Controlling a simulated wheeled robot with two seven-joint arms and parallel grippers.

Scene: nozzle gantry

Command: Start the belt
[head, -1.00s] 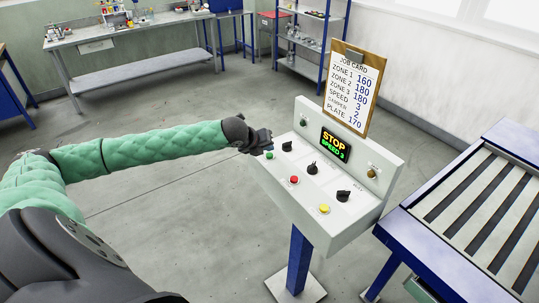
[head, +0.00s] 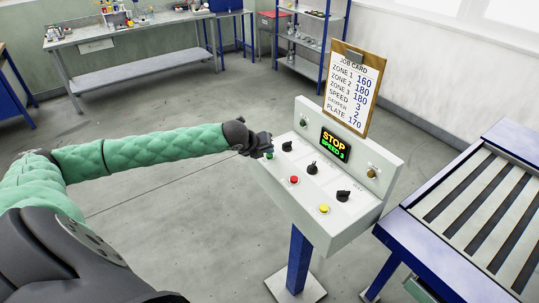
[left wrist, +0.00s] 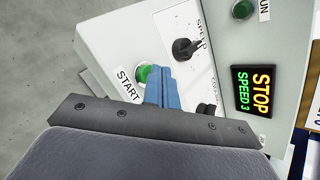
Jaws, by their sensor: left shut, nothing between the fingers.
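The control panel (head: 318,208) stands on a blue post. Its display (head: 334,145) reads STOP and SPEED 3. The green button (head: 269,156) is at the panel's left end, partly covered by my left gripper (head: 265,150). In the left wrist view the green button (left wrist: 143,73) has a START label (left wrist: 129,86) beside it. My left gripper's blue fingers (left wrist: 163,88) are shut and empty, with their tips at the button's edge. I cannot tell whether they touch it. My right gripper is not in view.
The panel also has a red button (head: 294,180), a yellow button (head: 324,209) and black knobs (head: 312,168). A job card (head: 355,90) stands behind the display. A blue-framed conveyor (head: 440,235) stands to the right. The floor left of the panel is clear.

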